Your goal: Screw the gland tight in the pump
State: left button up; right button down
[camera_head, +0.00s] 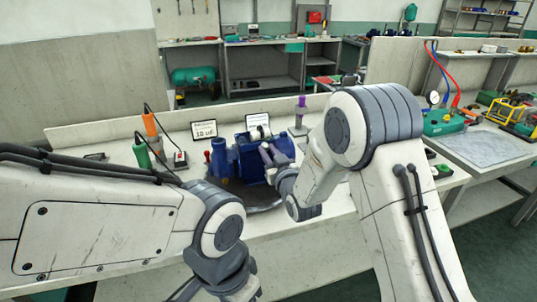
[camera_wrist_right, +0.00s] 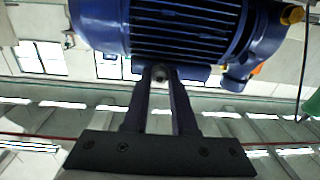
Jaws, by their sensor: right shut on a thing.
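The blue pump (camera_head: 222,160) stands on the white bench in the head view. Its finned blue motor body (camera_wrist_right: 185,28) fills the top of the right wrist view. My right gripper (camera_head: 267,152) is at the right side of the pump, close to it. In the wrist view its two dark fingers (camera_wrist_right: 161,76) hold a small round grey piece (camera_wrist_right: 159,73) between their tips, apparently the gland. The motor body is behind this piece, and I cannot tell how it sits in the pump. My left arm comes in from the left and bends down; its gripper is out of view.
An orange-handled tool (camera_head: 150,124) and a green-handled tool (camera_head: 142,154) stand left of the pump. A sign (camera_head: 204,129) stands behind it. A purple-topped post (camera_head: 301,108) is at the back right. A side bench (camera_head: 485,147) is at the far right.

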jog(key=shift+m+b, duration=0.45)
jog(key=shift+m, duration=1.25)
jog(key=shift+m+b, duration=0.7)
jog(key=shift+m, duration=1)
